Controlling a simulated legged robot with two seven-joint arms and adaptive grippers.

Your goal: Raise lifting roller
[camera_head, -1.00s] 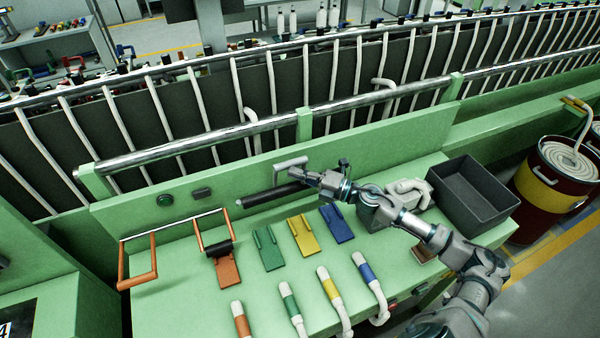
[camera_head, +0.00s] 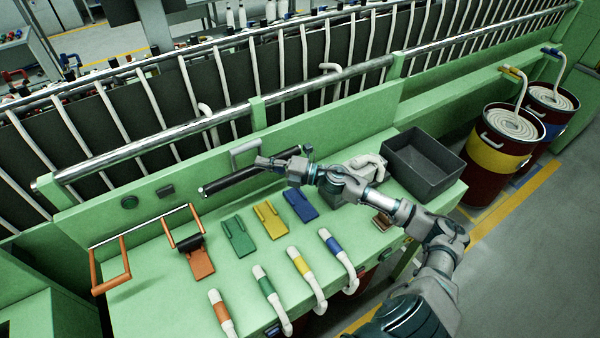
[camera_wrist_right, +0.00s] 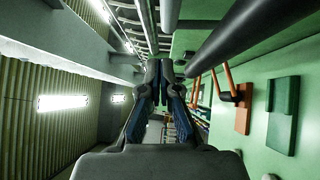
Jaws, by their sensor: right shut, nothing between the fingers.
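The black lifting roller (camera_head: 225,182) lies along the green back panel, above the flat coloured pieces, sloping up to the right in the head view. A grey handle-shaped bar (camera_head: 244,149) is fixed on the panel just behind it. My right gripper (camera_head: 260,163) is shut and empty, at the middle of the roller and close to the grey bar. I cannot tell whether it touches either one. In the wrist view the shut fingers (camera_wrist_right: 163,75) point ahead, with the dark roller (camera_wrist_right: 250,38) at upper right. My left gripper is not in view.
Orange, green (camera_head: 238,237), yellow and blue plates lie on the green bench, with coloured hose ends (camera_head: 220,312) at its front. An orange-handled frame (camera_head: 108,265) stands at left. A dark grey bin (camera_head: 424,165) sits at right, with coiled-rope drums (camera_head: 500,150) beyond.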

